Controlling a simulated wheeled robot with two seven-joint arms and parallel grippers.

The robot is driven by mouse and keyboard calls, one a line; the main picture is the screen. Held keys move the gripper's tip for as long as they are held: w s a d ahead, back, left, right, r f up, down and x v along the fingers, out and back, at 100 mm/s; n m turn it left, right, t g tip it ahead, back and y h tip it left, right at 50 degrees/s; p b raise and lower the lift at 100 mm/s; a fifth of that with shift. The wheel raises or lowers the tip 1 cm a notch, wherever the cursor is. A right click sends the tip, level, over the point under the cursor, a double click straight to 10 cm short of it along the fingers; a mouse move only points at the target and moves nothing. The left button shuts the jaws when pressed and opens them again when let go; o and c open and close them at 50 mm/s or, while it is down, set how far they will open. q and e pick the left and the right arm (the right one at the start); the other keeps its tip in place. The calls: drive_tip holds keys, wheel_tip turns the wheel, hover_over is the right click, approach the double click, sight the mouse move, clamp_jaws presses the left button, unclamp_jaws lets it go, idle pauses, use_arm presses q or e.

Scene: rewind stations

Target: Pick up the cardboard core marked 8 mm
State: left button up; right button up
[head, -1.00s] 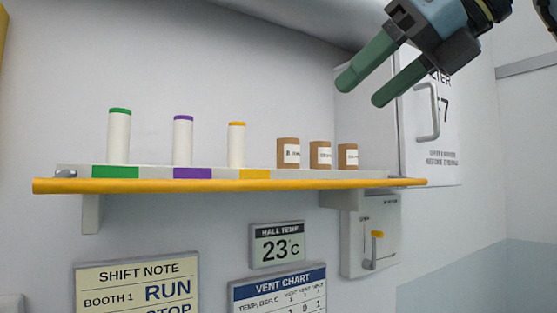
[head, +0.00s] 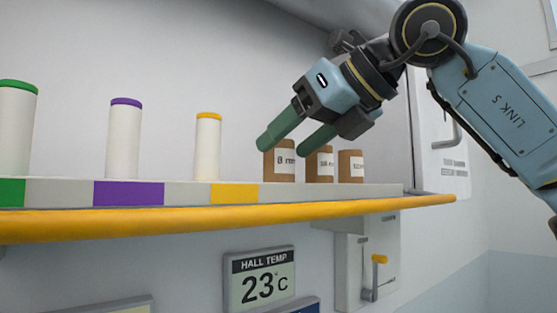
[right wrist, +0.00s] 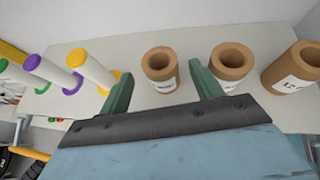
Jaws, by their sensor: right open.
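Three brown cardboard cores stand upright in a row on the shelf. The leftmost core (head: 279,163) has a white label that reads 8 mm; its top is partly hidden by a finger in the head view. In the right wrist view this 8 mm core (right wrist: 160,68) stands beyond my fingertips and between their lines. My right gripper (head: 283,144) is open and empty, with its green fingers pointing down and left at the 8 mm core's top. The right gripper also shows in the wrist view (right wrist: 157,85). My left gripper is not in view.
The middle core (head: 320,165) and the right core (head: 351,167) stand close by on the right. White tubes with green (head: 16,130), purple (head: 124,140) and yellow (head: 207,146) tops stand to the left. The shelf (head: 230,216) has a yellow front edge.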

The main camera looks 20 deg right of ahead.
sight(271, 159)
drive_tip(key=shift+p+x, duration=0.35)
drive_tip(key=shift+x, duration=0.45)
drive_tip(key=x, duration=0.2)
drive_tip(key=shift+w+a+p, duration=0.15)
drive_tip(key=shift+w+p, duration=0.15)
drive_tip(key=shift+w, duration=0.15)
drive_tip(key=shift+w+a+f, duration=0.15)
drive_tip(key=shift+w+f, duration=0.05)
drive_tip(key=shift+w, duration=0.05)
drive_tip(key=c, duration=1)
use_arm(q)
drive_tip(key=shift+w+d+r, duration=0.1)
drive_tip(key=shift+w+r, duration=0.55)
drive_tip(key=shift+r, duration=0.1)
use_arm(e)
drive_tip(key=shift+c, duration=0.3)
drive_tip(key=shift+r, duration=0.1)
